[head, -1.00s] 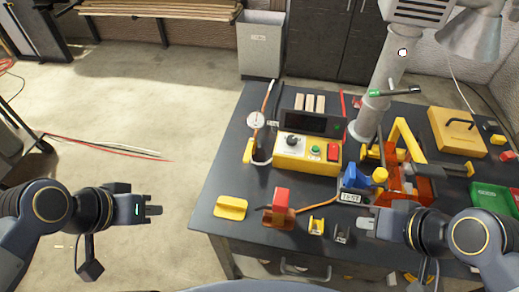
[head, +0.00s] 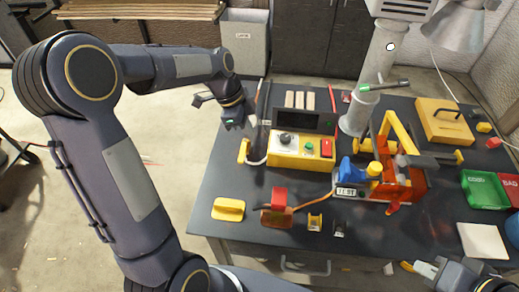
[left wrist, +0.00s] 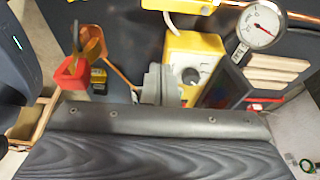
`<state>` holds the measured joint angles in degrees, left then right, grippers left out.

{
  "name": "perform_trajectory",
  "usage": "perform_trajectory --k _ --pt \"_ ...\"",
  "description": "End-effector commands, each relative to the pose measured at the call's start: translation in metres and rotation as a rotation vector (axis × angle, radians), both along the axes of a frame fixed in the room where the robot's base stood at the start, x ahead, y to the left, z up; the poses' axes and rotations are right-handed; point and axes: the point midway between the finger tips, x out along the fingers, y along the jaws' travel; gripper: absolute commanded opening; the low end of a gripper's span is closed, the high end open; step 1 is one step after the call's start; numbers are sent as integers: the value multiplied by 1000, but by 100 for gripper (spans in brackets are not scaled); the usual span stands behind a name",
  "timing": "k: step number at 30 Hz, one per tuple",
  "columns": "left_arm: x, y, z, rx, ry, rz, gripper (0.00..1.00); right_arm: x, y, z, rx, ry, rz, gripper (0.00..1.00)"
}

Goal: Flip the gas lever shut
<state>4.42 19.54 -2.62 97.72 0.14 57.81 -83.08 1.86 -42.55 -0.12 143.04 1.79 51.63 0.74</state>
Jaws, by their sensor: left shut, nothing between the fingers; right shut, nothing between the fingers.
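The yellow handle (head: 243,151), which seems to be the gas lever, stands at the table's left edge beside the yellow control box (head: 300,152). My left gripper (head: 246,122) is shut and empty just above and behind it, covering the gauge in the head view. In the left wrist view the round gauge (left wrist: 258,26) and a copper pipe (left wrist: 215,8) show at the top; the lever's position is unclear there. Grey shut fingers (left wrist: 155,85) show in the middle. My right gripper (head: 425,268) is shut and empty at the bottom right, off the table's front.
An orange-red fixture (head: 400,185) with a yellow arm and a grey post (head: 360,110) stand to the right. Green and red bins (head: 482,190) are at the far right.

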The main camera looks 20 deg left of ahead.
Motion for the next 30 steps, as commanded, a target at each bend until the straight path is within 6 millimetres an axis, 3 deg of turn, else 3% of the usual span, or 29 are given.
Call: perform_trajectory --k 14,28,30 --pt "0 -3 -9 0 5 -5 0 0 0 2 0 0 0 0" --pt "7 -33 -96 -1 7 -5 0 0 0 19 0 0 0 0" --pt "5 -19 -92 0 2 3 0 0 0 26 0 0 0 0"
